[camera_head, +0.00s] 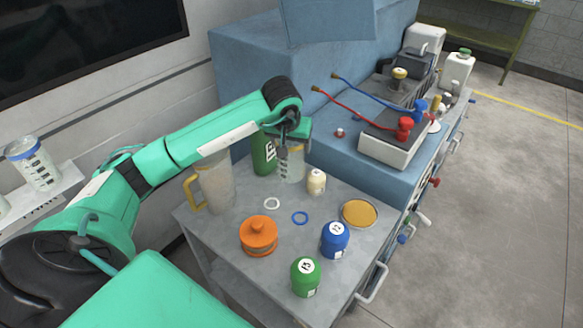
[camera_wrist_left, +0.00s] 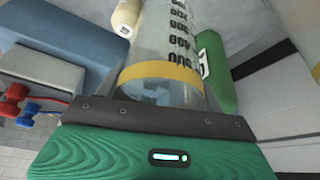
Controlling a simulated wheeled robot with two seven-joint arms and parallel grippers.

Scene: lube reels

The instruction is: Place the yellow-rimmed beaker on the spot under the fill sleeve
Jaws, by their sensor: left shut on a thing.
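The yellow-rimmed beaker (camera_head: 291,166) is a clear graduated vessel at the back of the grey table in the head view. In the left wrist view the beaker (camera_wrist_left: 165,45) shows its yellow band and black graduation marks close to the jaws. My left gripper (camera_head: 291,142) is shut on its rim end from above; the gripper (camera_wrist_left: 160,105) spans the rim in the wrist view. Whether the beaker's base touches the table is unclear. I cannot clearly make out the fill sleeve or the spot under it. My right gripper is not in view.
Close to the beaker stand a green bottle (camera_head: 264,153) and a cream bottle (camera_head: 316,182). A large jug (camera_head: 216,183), orange pot (camera_head: 259,236), blue jar (camera_head: 335,239), green jar (camera_head: 305,276) and amber dish (camera_head: 359,214) occupy the table. A blue-rimmed beaker (camera_head: 35,166) stands at left.

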